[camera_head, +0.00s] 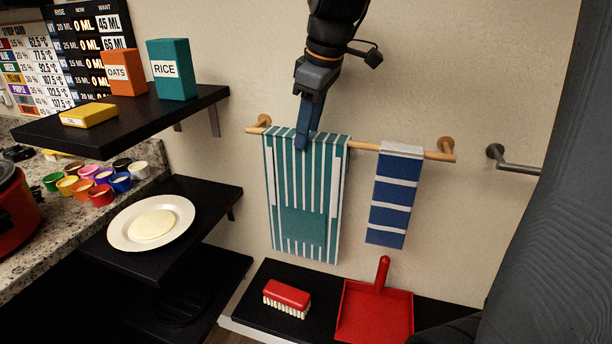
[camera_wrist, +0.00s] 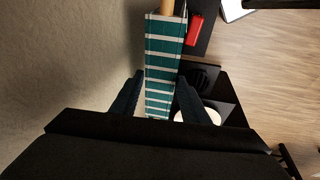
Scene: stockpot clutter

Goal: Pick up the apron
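The apron (camera_head: 305,225) is a teal cloth with white stripes and a pocket patch, hanging over a wooden rail (camera_head: 365,146). My gripper (camera_head: 304,146) points down at the apron's top edge, and its near finger overlaps the cloth there. In the wrist view my gripper (camera_wrist: 160,78) is open, with one dark finger on each side of the apron (camera_wrist: 163,45). I cannot tell whether the fingers touch the cloth. The far finger is hidden in the head view.
A blue-and-white towel (camera_head: 391,205) hangs to the right on the same rail. A metal bar (camera_head: 515,166) is further right. Below are a red brush (camera_head: 287,294) and a red dustpan (camera_head: 375,312). A shelf (camera_head: 120,122) with boxes and a white plate (camera_head: 118,237) stand left.

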